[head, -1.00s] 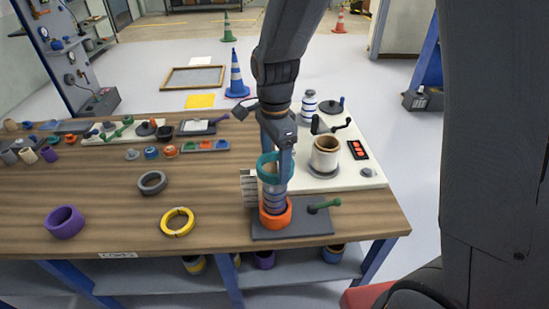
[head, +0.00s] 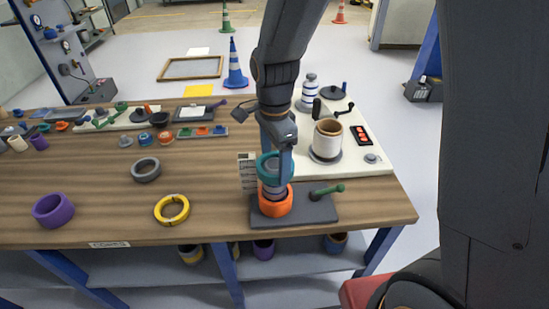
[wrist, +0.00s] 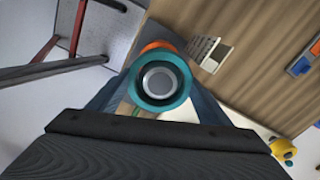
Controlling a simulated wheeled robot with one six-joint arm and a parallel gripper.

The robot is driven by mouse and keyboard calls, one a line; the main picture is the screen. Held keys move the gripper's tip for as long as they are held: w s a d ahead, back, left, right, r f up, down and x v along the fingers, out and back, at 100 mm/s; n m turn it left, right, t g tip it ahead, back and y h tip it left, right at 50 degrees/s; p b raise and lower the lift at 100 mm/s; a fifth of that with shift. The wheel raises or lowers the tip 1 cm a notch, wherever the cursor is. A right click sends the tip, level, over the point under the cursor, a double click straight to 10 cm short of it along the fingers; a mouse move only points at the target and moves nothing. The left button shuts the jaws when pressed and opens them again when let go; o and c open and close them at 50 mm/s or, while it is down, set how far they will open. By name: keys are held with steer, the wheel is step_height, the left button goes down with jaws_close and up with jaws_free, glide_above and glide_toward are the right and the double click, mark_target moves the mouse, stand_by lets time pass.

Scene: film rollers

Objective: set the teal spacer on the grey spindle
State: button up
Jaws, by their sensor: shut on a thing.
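My gripper (head: 275,170) is shut on the teal spacer (head: 264,166), a ring above the base at the front right of the table. The grey spindle (head: 272,190) stands upright, its lower part visible between the teal spacer and an orange ring (head: 276,207) at its foot. In the wrist view, the spindle's round top (wrist: 159,82) shows inside the hole of the teal spacer (wrist: 160,107), roughly centred. The spacer appears to be around the spindle's upper part, apart from the orange ring. Whether it touches the spindle cannot be told.
The dark base plate (head: 315,210) carries a green-handled lever (head: 327,191) to the right. A white machine panel (head: 360,165) with a cream roller (head: 327,140) stands behind. A yellow ring (head: 172,209), a grey ring (head: 146,169) and a purple ring (head: 53,210) lie left.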

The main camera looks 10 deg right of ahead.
steer(key=shift+f+b, duration=1.65)
steer(key=shift+f, duration=2.25)
steer(key=o, duration=1.2)
steer(key=shift+r, duration=0.1)
step_height(320, 180, up, 8)
steer(key=shift+f+b, duration=0.2)
steer(key=shift+b, duration=0.45)
steer(key=shift+r, duration=0.1)
